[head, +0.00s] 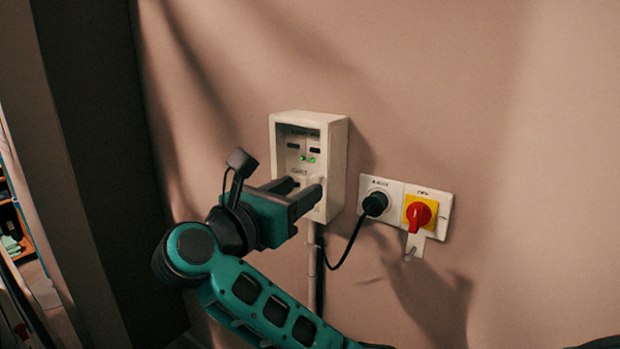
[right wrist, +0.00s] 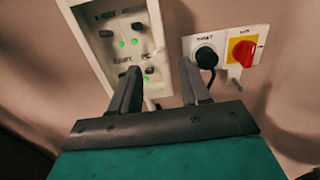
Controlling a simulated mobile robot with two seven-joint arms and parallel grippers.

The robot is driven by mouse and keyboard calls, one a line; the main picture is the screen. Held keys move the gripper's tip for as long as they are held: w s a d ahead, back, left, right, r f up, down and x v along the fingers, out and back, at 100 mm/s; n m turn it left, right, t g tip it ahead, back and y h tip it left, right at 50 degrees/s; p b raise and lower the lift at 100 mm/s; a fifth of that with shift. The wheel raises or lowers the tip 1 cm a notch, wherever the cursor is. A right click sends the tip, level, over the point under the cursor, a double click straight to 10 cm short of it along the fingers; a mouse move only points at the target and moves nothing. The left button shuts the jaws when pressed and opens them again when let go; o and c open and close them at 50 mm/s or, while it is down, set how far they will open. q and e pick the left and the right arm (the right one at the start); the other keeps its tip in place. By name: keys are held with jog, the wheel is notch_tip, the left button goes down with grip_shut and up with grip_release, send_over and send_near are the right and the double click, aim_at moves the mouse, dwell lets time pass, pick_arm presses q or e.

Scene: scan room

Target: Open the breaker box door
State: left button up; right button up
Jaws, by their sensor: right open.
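The breaker box (head: 338,160) is a white case on the wall in the middle of the head view. I cannot make out a separate door panel, so I cannot tell how the door stands. In the right wrist view the box (right wrist: 88,50) is at upper left, tilted. My right gripper (head: 306,186) is open in front of the box's lower part and hides some of it. My left gripper is not in view.
Right of the box is a white plate with a black plug (head: 375,204) and its cable, beside a red rotary switch (head: 418,215) on yellow. A conduit (head: 312,265) runs down below the box. A dark upright (head: 95,150) stands at left. The wall further right is bare.

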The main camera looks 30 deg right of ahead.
aim_at(314, 181)
jog(key=shift+x, duration=2.25)
jog(key=shift+a, duration=0.1)
grip_shut()
